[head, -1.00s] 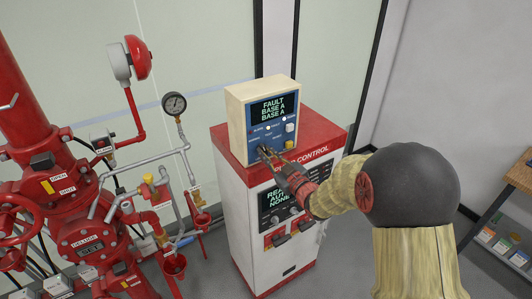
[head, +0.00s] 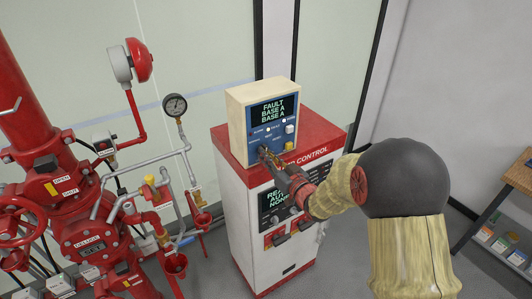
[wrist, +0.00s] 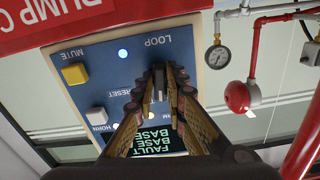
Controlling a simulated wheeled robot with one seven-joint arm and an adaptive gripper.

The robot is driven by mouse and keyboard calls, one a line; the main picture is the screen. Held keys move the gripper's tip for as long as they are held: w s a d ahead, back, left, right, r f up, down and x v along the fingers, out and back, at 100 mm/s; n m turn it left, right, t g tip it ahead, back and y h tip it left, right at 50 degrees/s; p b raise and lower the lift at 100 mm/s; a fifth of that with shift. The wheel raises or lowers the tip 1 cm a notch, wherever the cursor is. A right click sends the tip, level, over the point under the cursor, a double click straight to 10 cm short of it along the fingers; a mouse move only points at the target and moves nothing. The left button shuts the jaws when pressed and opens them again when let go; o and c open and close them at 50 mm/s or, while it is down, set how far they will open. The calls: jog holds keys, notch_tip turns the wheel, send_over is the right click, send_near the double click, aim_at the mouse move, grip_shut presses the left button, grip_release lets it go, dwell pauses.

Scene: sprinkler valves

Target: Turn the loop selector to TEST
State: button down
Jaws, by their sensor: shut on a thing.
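The loop selector (wrist: 158,82) is a small dark knob on the blue face of the panel box (head: 234,120), below the word LOOP in the upside-down wrist view. My gripper (wrist: 160,88) is shut on it, one finger on each side. In the head view my gripper (head: 268,156) reaches the lower left of the panel face and mostly hides the selector. I cannot tell which label the selector points at. The display (head: 273,108) reads FAULT, BASE A, BASE A.
A yellow MUTE button (wrist: 75,74) and a HORN control (wrist: 98,115) sit beside the selector. The box stands on the red-topped pump control cabinet (head: 318,133). Red valve pipes (head: 75,215), a gauge (head: 174,105) and a bell (head: 139,60) stand to the left.

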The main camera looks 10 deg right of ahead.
jog(key=shift+m, duration=0.6)
jog(key=shift+m+p, duration=0.5)
jog(key=shift+m, duration=0.7)
jog(key=c, duration=1.7)
grip_release()
jog(key=shift+s, duration=0.1)
jog(key=shift+v, duration=2.95)
